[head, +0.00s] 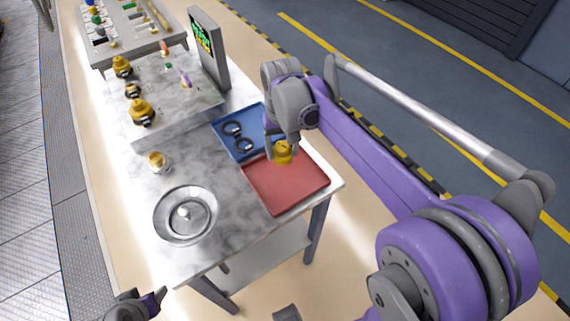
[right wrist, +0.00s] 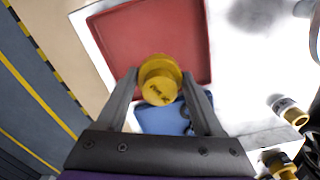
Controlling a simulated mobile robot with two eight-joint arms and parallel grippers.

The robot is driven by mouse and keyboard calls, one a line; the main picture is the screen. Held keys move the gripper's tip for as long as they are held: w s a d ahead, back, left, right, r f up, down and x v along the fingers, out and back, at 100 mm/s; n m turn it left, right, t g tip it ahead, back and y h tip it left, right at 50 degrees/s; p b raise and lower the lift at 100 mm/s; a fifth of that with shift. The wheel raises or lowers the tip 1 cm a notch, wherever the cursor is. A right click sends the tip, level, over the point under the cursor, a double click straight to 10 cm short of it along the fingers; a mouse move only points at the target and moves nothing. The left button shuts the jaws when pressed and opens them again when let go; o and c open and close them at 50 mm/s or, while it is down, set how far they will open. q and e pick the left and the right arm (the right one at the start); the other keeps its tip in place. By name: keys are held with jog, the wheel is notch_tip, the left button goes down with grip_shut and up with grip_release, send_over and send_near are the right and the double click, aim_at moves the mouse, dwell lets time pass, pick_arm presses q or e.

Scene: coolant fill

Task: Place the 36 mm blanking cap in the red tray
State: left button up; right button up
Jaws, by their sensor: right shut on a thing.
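The yellow blanking cap (head: 283,152) is between the fingers of my right gripper (head: 282,148), which is shut on it. In the right wrist view the cap (right wrist: 160,80) shows between both fingertips, with dark marking on its face. The red tray (head: 287,184) lies at the table's front right corner. The cap is over the tray's far edge in the head view; its height above the tray is hard to tell. In the right wrist view the red tray (right wrist: 150,32) lies beyond the cap. My left gripper (head: 150,300) is at the bottom left, away from the table; its fingers show only partly.
A blue tray (head: 228,143) with two black rings sits next to the red tray. A round metal bowl (head: 186,214) and a small brass-coloured fitting (head: 158,161) are to the left. Yellow-topped fittings (head: 142,112) and a display (head: 208,48) stand behind. The red tray's floor looks empty.

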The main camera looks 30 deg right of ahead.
jog(key=shift+d+r, duration=0.15)
jog(key=shift+d, duration=0.15)
jog(key=shift+d+f, duration=0.1)
jog(key=shift+f, duration=0.2)
send_over(285, 176)
notch_tip(285, 176, down, 5)
jog(key=shift+s, duration=0.1)
jog(key=shift+f+b, duration=0.4)
jog(key=shift+f, duration=1.55)
jog(key=shift+f, duration=0.1)
jog(key=o, duration=1.3)
jog(key=shift+o, duration=0.2)
